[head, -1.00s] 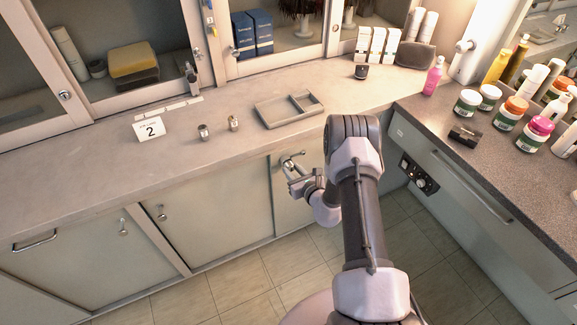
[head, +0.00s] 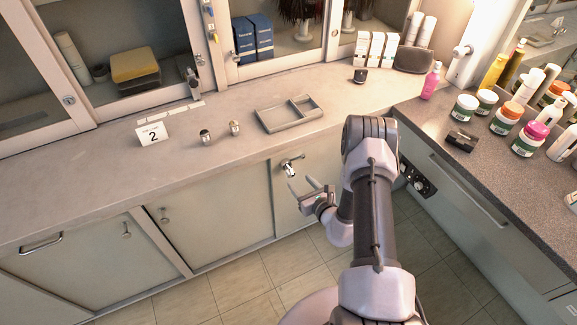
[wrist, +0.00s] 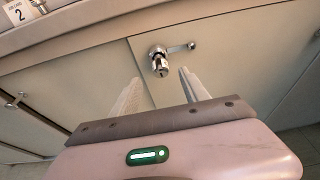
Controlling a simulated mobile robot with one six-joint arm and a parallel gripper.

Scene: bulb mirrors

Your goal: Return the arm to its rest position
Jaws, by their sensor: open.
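My gripper (head: 304,187) is open and empty in the head view, in front of the cabinet doors below the counter. Its two fingers also show in the wrist view (wrist: 158,88), spread apart. A metal lock with a lever (head: 290,167) is on the narrow cabinet door just beyond the fingertips. In the wrist view the lock (wrist: 159,63) appears between and beyond the fingers, apart from them. My arm extends up from the bottom of the head view and bends back down to the gripper.
The counter (head: 90,190) holds a grey divided tray (head: 290,125), two small metal cylinders (head: 206,137) and a "2" card (head: 152,134). The dark right counter (head: 470,175) carries several jars and bottles. Open floor (head: 235,295) lies below the cabinets.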

